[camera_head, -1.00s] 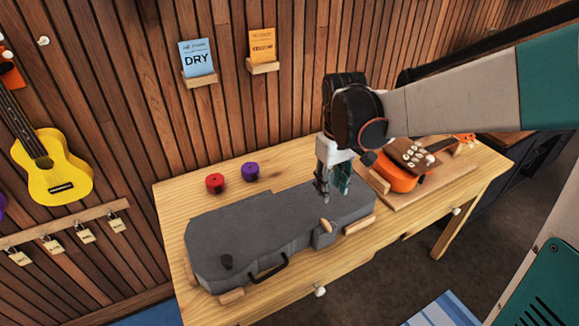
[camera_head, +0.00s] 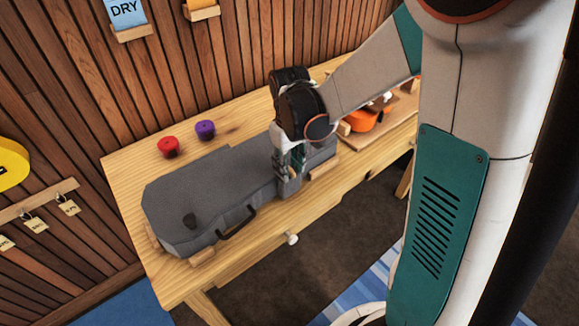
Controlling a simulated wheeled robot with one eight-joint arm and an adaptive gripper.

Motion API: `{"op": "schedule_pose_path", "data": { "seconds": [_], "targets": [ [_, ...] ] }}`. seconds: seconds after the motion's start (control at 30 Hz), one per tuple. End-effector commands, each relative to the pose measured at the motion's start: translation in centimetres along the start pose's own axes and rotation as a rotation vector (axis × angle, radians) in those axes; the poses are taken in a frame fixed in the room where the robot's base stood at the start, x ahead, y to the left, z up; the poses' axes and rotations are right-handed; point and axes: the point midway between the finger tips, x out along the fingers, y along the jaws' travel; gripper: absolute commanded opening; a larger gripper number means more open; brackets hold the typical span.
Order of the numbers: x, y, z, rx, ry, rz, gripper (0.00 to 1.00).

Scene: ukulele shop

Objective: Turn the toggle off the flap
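The grey case (camera_head: 215,193) lies shut on the wooden table, with a dark handle (camera_head: 238,222) on its front side. My gripper (camera_head: 289,170) points down at the right part of the case, over the front box-like flap area (camera_head: 290,188). The light wooden toggle seen there earlier is hidden behind my gripper now. The fingers look close to or at the flap area; contact cannot be told. Their opening is too small and dark to judge.
A red roll (camera_head: 168,147) and a purple roll (camera_head: 205,129) stand on the table (camera_head: 130,170) behind the case. An orange ukulele (camera_head: 364,120) lies on a board at the right. Wooden blocks sit beside the case. The slatted wall is behind.

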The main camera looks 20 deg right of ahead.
Motion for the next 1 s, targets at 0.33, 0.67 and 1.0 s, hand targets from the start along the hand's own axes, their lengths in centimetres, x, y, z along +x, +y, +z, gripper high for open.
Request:
{"op": "schedule_pose_path", "data": {
  "seconds": [0.33, 0.67, 1.0],
  "targets": [
    [0.01, 0.00, 0.00, 0.000, 0.000, 0.000, 0.12],
    [0.00, 0.00, 0.00, 0.005, 0.000, 0.000, 0.00],
    [-0.02, 0.01, -0.01, 0.131, 0.000, 0.000, 0.00]
  ]
}}
